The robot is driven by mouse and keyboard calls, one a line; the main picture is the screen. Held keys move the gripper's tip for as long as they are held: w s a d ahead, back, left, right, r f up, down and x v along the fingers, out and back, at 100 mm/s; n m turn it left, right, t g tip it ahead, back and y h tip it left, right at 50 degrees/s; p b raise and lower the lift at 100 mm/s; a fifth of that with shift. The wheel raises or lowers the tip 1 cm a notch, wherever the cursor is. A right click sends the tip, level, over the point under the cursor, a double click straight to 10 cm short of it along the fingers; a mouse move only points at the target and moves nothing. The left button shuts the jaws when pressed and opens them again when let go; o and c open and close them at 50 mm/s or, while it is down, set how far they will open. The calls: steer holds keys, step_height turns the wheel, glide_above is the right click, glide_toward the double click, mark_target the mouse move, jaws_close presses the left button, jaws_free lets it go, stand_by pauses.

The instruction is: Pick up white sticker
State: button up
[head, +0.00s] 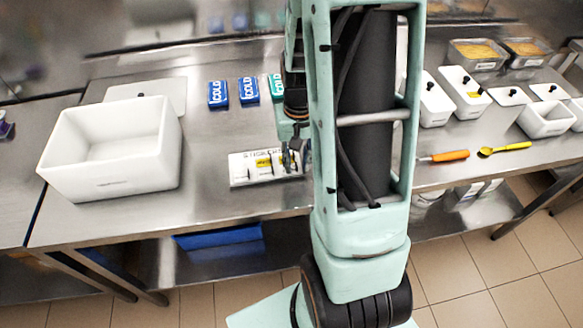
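A white sticker holder (236,179) lies on the steel counter left of my arm, with lettering along its back edge that seems to read "STICKERS". Yellow patches (263,162) show in its middle, with pale areas beside them. I cannot make out a separate white sticker against the white holder. My gripper (294,165) points down at the right end of the holder, over or touching it. Its dark fingers are small and partly merged with the holder's dark marks, so their opening is unclear. My arm hides what lies just right of the holder.
A large white open box (110,150) stands at the left, with a flat white lid (150,93) behind it. Blue cold packs (218,94) lie behind the holder. White lidded tubs (433,103), an orange-handled tool (450,156) and a yellow spoon (505,149) are at the right.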

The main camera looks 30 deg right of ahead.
steer(key=shift+f, duration=0.1)
jaws_close()
stand_by(0.4)
steer(key=shift+r, duration=0.55)
step_height(320, 180, up, 2)
steer(key=shift+r, duration=0.25)
steer(key=s+d+r+p, duration=0.2)
steer(key=s+d+r, duration=0.2)
steer(key=r, duration=0.3)
steer(key=s+d+r+p, duration=0.2)
steer(key=s+d+r, duration=0.3)
steer(key=r, duration=0.3)
steer(key=shift+s+d+r, duration=0.2)
steer(key=shift+s+r, duration=0.05)
steer(key=shift+s, duration=0.45)
